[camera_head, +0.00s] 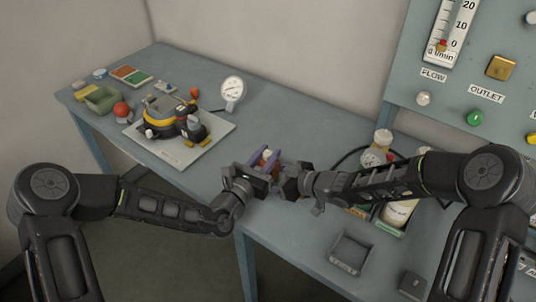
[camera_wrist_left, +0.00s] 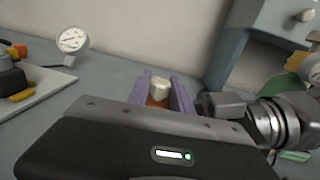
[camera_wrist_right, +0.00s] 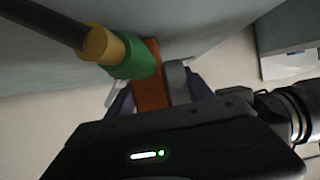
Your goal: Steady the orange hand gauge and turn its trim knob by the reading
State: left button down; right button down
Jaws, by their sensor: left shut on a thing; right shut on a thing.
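The orange hand gauge (camera_head: 264,160) is held up between my two grippers over the front of the table. In the left wrist view its orange body (camera_wrist_left: 157,102) has a pale round top and sits between purple fingers. My left gripper (camera_head: 262,172) is shut on it from the left. My right gripper (camera_head: 283,174) is shut on it from the right. In the right wrist view the orange body (camera_wrist_right: 150,85) lies between the fingers, beside a grey rounded part and behind a green and yellow collar. I cannot tell which part is the trim knob; no reading is legible.
A white dial gauge (camera_head: 232,89) stands at the back. A black and yellow device lies on a white board (camera_head: 172,153) at left. A grey square tray (camera_head: 351,252) is at front right. Bottles and a hose stand behind my right arm. A flow panel (camera_head: 480,70) rises at right.

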pick_arm(q)
jog(key=shift+d+r, duration=0.15)
jog(key=shift+r, duration=0.1)
jog(key=c, duration=1.5)
grip_release()
jog(key=o, duration=0.4)
jog(key=shift+f, duration=0.15)
jog(key=shift+c, duration=0.2)
jog(key=shift+s+a, duration=0.1)
jog(key=shift+a, duration=0.1)
jog(key=v, duration=1.1)
jog(key=shift+s, duration=0.4)
